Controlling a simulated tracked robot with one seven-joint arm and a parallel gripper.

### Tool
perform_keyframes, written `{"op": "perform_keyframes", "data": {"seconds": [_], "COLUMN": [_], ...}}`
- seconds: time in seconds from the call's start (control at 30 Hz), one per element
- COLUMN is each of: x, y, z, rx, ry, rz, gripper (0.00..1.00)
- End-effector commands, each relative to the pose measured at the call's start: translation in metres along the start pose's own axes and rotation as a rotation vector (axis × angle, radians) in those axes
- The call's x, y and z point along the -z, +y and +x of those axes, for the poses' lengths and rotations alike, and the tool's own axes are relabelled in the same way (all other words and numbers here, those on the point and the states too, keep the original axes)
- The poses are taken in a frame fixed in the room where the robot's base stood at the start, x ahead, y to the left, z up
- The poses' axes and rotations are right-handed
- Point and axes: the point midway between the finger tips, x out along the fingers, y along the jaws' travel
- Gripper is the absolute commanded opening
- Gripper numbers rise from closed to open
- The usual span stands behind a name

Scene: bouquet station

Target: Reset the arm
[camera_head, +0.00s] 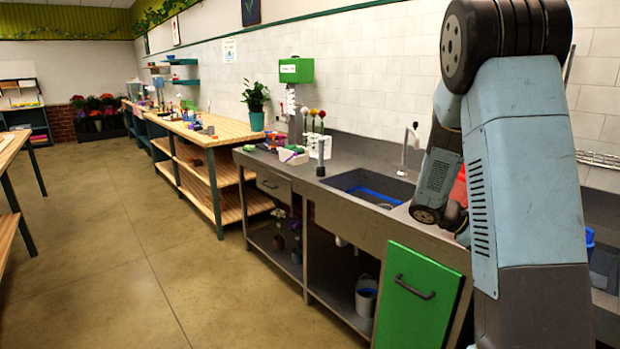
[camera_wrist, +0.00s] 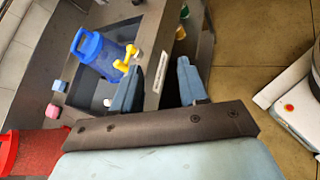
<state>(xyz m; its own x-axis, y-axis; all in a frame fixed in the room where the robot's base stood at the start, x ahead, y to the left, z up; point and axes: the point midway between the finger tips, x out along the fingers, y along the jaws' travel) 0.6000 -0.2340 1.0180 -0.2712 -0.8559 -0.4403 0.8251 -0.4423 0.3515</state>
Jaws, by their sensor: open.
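My arm stands raised and folded at the right of the head view, over the front of the sink counter (camera_head: 290,180). My gripper (camera_wrist: 159,66) shows in the wrist view with its two blue-grey fingers spread apart and nothing between them. The fingers are by the dark edge of a counter with a sink in it, and I cannot tell how far above it they are. In the head view I cannot make out the fingers.
The wrist view shows a blue jug (camera_wrist: 103,55) with yellow parts at the sink, and a red container (camera_wrist: 8,152).

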Motion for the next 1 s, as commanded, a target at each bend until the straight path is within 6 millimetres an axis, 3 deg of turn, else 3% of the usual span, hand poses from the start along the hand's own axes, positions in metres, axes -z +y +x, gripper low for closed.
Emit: {"op": "perform_keyframes", "data": {"seconds": [0.2, 1.0], "x": [-0.031, -0.118], "y": [-0.028, -0.138], "z": [-0.027, -0.137], "rx": [0.1, 0.436], "ry": [0.165, 0.768], "rz": [0.166, 0.693], "gripper": [0.43, 0.43]}}
